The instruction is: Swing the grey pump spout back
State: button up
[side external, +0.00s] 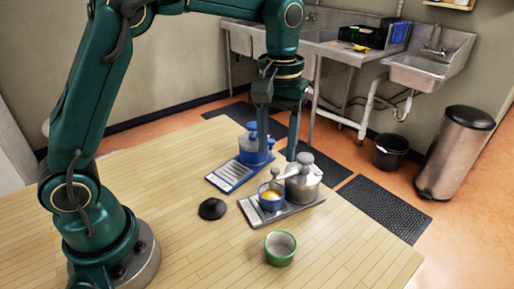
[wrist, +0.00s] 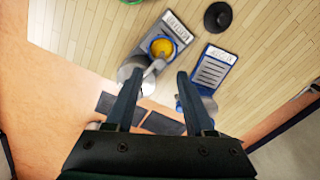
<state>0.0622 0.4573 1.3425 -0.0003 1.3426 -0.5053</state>
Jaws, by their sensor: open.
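The grey pump (side external: 303,184) stands on a grey board (side external: 291,217) on the wooden table. Its spout (wrist: 154,69) points over a blue cup (side external: 271,203) with yellow contents (wrist: 161,47), which stands on the same board. The pump body (wrist: 131,70) is partly behind a finger in the wrist view. My gripper (side external: 278,143) is open and empty, its fingers pointing down above and near the grey pump. In the wrist view my gripper (wrist: 158,77) has one fingertip beside the grey pump. I cannot tell whether it touches.
A blue pump (side external: 255,150) on a blue board (side external: 229,180) stands behind, to the left. A black round lid-like piece (side external: 212,208) and a green cup (side external: 280,247) are on the table. Sinks (side external: 425,72) and a bin (side external: 455,155) stand beyond the table.

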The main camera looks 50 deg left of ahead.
aim_at(276, 169)
jog(key=shift+f, duration=2.05)
grip_shut()
